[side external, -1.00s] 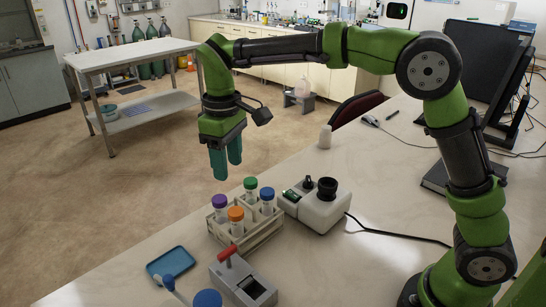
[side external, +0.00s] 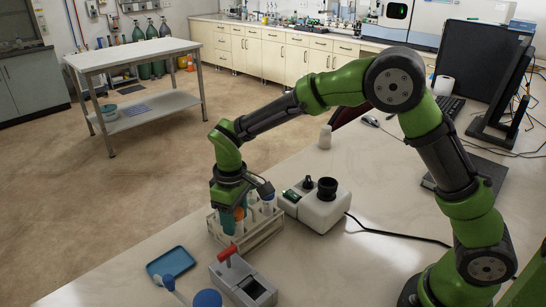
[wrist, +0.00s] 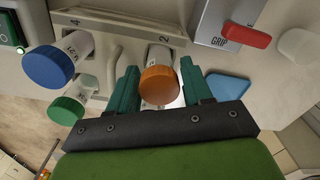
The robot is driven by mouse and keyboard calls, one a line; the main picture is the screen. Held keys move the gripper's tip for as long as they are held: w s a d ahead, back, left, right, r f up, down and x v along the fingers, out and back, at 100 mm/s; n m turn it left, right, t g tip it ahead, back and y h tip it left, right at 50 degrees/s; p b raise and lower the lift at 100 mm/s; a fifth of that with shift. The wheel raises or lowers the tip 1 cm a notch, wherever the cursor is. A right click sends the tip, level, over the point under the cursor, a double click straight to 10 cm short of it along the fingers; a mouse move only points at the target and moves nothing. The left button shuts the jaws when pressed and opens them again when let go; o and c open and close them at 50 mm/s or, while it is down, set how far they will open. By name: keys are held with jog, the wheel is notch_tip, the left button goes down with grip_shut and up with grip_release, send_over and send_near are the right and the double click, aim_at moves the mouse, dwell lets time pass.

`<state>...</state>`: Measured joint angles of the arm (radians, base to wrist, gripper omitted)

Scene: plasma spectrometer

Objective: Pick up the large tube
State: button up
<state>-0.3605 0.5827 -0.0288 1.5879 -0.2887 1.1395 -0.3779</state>
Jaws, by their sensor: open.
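Several capped tubes stand upright in a pale rack (side external: 262,237). An orange-capped tube (wrist: 159,82) sits between the two teal fingers of my gripper (wrist: 159,68) in the wrist view, with a gap on each side. My gripper is open and lowered over the rack in the side view (side external: 233,222). A blue-capped tube (wrist: 52,66) and a green-capped tube (wrist: 68,109) show at the left of the wrist view. The purple-capped tube is hidden behind my gripper. I cannot tell for certain which tube is the large one.
A white device with a black knob (side external: 320,204) stands right of the rack. A grey box with a red lever (side external: 243,279) is in front, beside a blue tray (side external: 171,262).

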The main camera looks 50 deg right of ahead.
jog(key=shift+f, duration=0.7)
jog(key=c, duration=0.8)
jog(key=shift+r, duration=0.15)
notch_tip(320, 180, up, 10)
jog(key=shift+f, duration=0.1)
